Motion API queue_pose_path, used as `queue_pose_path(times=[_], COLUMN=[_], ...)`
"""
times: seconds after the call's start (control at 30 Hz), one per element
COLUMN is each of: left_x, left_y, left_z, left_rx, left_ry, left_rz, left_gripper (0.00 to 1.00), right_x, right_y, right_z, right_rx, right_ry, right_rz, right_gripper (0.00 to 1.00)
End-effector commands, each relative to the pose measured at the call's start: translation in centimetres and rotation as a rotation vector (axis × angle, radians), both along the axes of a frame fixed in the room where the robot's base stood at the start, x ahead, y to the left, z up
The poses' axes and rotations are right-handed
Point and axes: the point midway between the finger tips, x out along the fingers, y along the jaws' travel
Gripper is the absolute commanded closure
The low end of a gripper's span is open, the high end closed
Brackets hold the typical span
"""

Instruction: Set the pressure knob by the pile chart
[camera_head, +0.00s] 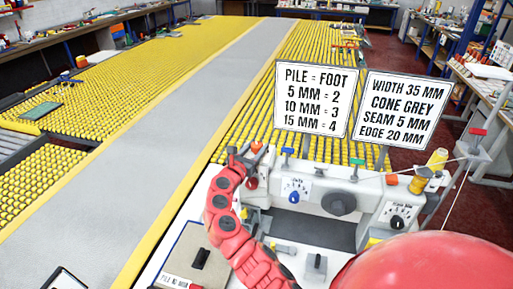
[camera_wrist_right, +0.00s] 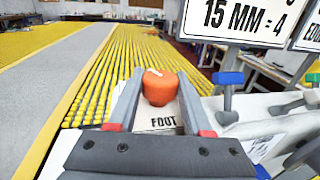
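The orange-red knob (camera_wrist_right: 158,88) has a pale mark on top and stands above a white plate lettered FOOT (camera_wrist_right: 163,121). My right gripper (camera_wrist_right: 157,98) is open, one finger on each side of the knob; whether they touch it I cannot tell. In the head view my right gripper (camera_head: 245,157) is over the left end of the machine (camera_head: 370,185). The pile chart (camera_head: 311,100) reads 5 MM = 2, 10 MM = 3, 15 MM = 4. A card (camera_head: 178,281) at lower left begins with PILE; its number is too small to read. My left gripper is out of view.
A second sign (camera_head: 400,105) gives width, cone, seam and edge. A blue dial (camera_head: 293,196), a dark round knob (camera_head: 339,203) and a yellow cone (camera_head: 437,160) are on the machine. The grey rug strip (camera_head: 170,120) runs beside yellow rollers at left.

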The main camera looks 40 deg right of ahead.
Motion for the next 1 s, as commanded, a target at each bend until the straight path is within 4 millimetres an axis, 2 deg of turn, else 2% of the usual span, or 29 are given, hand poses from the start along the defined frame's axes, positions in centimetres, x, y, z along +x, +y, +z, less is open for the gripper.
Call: queue_pose_path(times=[0.03,0.17,0.57,1.0], left_x=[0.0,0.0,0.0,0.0], left_y=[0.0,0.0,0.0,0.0], left_z=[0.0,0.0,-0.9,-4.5], left_rx=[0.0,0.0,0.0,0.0], left_ry=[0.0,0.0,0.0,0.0], left_rz=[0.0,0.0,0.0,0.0], left_gripper=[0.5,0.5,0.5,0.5], right_x=[0.0,0.0,0.1,0.2], right_y=[0.0,0.0,0.1,0.2], right_z=[0.0,0.0,-0.2,-0.6], right_rx=[0.0,0.0,0.001,0.008], right_ry=[0.0,0.0,0.002,0.001], right_rz=[0.001,0.001,-0.045,-0.252], right_gripper=[0.76,0.99,1.0,1.0])
